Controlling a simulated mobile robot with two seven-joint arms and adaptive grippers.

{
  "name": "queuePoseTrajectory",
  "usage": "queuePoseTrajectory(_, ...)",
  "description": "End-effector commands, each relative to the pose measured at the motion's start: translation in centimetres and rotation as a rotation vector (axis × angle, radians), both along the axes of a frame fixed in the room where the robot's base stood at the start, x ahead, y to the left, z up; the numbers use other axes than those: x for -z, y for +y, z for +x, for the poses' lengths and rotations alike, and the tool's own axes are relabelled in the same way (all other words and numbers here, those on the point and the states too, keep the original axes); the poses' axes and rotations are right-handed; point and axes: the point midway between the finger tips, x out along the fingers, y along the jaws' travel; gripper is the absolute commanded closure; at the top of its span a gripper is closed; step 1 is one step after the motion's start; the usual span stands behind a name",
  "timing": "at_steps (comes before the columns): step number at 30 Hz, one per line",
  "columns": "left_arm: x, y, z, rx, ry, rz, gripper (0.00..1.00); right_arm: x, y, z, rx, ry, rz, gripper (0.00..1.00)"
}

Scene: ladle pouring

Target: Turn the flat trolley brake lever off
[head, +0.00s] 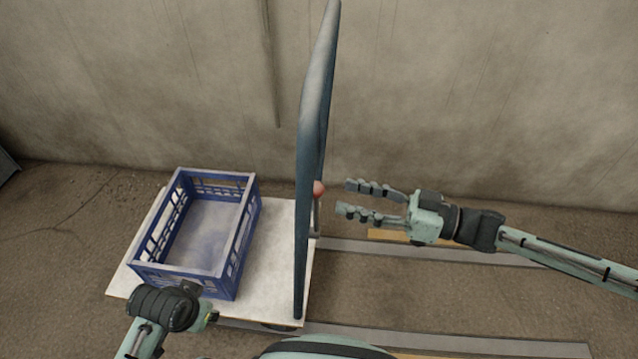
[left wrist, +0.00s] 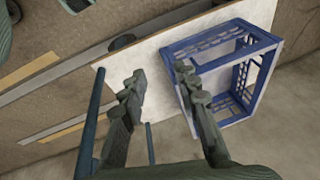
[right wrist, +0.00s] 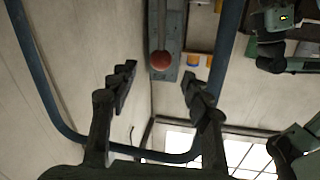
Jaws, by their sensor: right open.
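The flat trolley (head: 276,270) has a pale deck and a tall blue-grey push handle (head: 308,130), seen nearly edge-on. The brake lever's red ball knob (head: 319,188) shows just right of the handle. In the right wrist view the red knob (right wrist: 161,60) sits on a grey rod, ahead of and between the fingers, apart from them. My right gripper (head: 350,198) is open and empty, right of the knob. My left gripper (left wrist: 158,80) is open over the trolley deck (left wrist: 155,60), near the blue crate; its fingers are mostly hidden in the head view.
A blue crate (head: 190,268) stands on the deck's left part. The handle's tube (right wrist: 45,80) arches around the right gripper's view. A concrete wall (head: 450,100) rises behind. Grey and yellow strips (head: 440,257) lie on the floor at right.

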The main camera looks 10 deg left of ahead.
Motion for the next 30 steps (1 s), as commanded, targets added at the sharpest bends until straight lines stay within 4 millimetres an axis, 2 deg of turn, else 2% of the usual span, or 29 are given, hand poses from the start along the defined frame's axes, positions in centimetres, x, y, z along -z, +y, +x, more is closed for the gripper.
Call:
queuePoseTrajectory(10, 0.6, 0.0, 0.1, 0.0, 0.003, -0.003, 0.69, -0.1, 5.3, 0.9, -0.004, -0.002, 0.004, 0.51)
queuePoseTrajectory(15, 0.7, 0.0, 0.1, 0.001, 0.003, -0.004, 0.69, 0.0, 7.0, 1.3, -0.003, -0.001, 0.002, 0.51)
queuePoseTrajectory(25, 0.7, 0.0, 0.2, 0.001, 0.002, -0.004, 0.69, 0.0, 7.5, 1.4, -0.003, -0.001, 0.002, 0.51)
queuePoseTrajectory(26, 0.7, 0.0, 0.2, 0.001, 0.002, -0.004, 0.69, 0.0, 7.5, 1.4, -0.003, -0.001, 0.002, 0.52)
queuePoseTrajectory(30, 0.7, 0.0, 0.2, 0.001, 0.002, -0.004, 0.69, 0.0, 7.5, 1.4, -0.003, -0.001, 0.002, 0.7)
